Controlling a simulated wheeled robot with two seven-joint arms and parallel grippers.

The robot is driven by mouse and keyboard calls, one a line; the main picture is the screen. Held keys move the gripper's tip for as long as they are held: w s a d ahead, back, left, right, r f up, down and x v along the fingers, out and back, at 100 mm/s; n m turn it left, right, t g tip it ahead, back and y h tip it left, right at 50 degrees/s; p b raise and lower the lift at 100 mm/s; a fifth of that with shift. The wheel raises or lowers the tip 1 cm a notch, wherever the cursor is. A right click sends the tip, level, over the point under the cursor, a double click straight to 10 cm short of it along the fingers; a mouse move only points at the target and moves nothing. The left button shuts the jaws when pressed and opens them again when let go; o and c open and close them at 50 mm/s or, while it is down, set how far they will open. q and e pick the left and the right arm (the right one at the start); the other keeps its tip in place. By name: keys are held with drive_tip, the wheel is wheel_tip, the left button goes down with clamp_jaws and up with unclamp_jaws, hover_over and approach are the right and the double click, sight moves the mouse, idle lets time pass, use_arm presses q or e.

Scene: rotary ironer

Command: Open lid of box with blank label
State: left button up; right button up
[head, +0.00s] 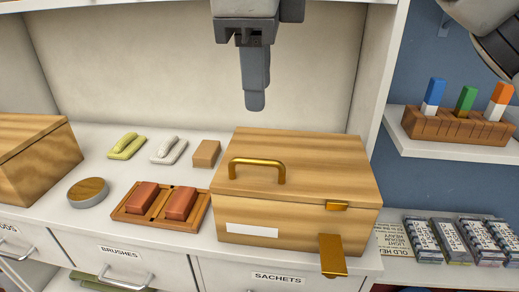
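A wooden box (325,175) with a closed lid stands on the white counter, right of centre. A blank white label (252,230) is on its front. A brass handle (257,162) arches over the lid's left part. A small brass tab (337,205) is at the lid's front edge, and a larger brass plate (332,256) juts out below it. My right gripper (254,105) points down above and behind the box, apart from it. Its fingers look together, with nothing held. My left gripper is not in view.
Another wooden box (35,158) stands at the left. A tray with reddish blocks (162,205), a round wooden-topped item (88,192) and brushes (168,150) lie between. A shelf with coloured sticks (465,100) is at right. Drawers are below the counter.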

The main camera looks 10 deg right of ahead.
sight(260, 164)
drive_tip(key=f, duration=0.3)
drive_tip(key=w+f, duration=0.1)
drive_tip(key=f, duration=0.3)
drive_tip(key=w+f, duration=0.1)
drive_tip(key=f, duration=0.2)
drive_tip(key=shift+d+f+b, duration=0.35)
drive_tip(key=shift+b, duration=0.05)
clamp_jaws()
